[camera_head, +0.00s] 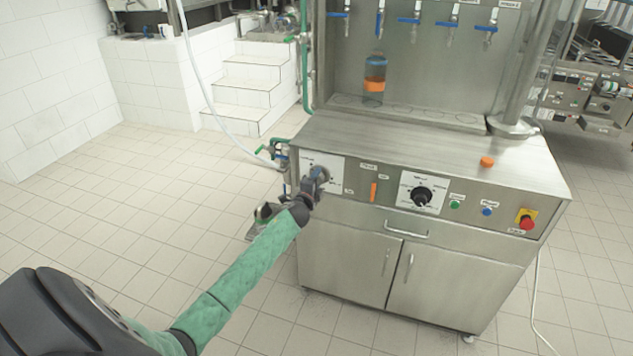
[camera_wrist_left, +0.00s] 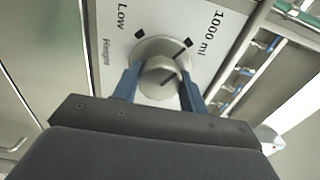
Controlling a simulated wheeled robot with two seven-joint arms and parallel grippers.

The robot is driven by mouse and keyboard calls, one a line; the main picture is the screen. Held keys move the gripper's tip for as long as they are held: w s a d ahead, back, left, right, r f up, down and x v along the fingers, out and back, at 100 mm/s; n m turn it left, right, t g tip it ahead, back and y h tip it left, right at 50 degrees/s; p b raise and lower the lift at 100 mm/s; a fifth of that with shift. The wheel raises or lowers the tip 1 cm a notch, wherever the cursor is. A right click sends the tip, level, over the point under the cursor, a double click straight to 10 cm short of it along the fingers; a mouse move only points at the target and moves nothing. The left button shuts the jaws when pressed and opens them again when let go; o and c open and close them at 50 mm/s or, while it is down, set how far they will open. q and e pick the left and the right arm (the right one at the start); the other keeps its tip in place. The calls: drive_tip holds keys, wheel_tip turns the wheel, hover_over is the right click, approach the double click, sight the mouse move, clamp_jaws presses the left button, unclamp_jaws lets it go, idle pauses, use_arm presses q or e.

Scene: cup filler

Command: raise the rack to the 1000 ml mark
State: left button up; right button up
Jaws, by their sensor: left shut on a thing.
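A grey round knob (camera_wrist_left: 160,78) sits on a white dial plate (camera_wrist_left: 112,60) marked "Low", "1000 ml" and "Height". In the left wrist view its pointer line is turned toward the square mark by "1000 ml". My left gripper (camera_head: 318,180) is at this knob, on the left of the steel machine's front panel. Its two blue fingers (camera_wrist_left: 160,88) are shut on the knob from both sides. In the head view the gripper partly covers the dial plate (camera_head: 327,160). The rack (camera_head: 415,112) shows as a low shelf under the taps. My right gripper is not in view.
An orange cap (camera_head: 487,161) lies on the steel top. A black knob (camera_head: 421,194), green and blue buttons and a red stop button (camera_head: 526,222) are to the right.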

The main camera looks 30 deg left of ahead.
use_arm(q)
drive_tip(key=shift+m, duration=0.3)
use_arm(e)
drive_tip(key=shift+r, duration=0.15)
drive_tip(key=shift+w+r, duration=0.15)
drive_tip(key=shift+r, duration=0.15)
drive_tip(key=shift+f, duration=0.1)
use_arm(q)
drive_tip(key=o, duration=1)
drive_tip(key=shift+c, duration=0.2)
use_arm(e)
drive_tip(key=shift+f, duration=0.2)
use_arm(q)
drive_tip(key=b+v, duration=0.2)
drive_tip(key=v, duration=0.5)
drive_tip(key=shift+s, duration=0.4)
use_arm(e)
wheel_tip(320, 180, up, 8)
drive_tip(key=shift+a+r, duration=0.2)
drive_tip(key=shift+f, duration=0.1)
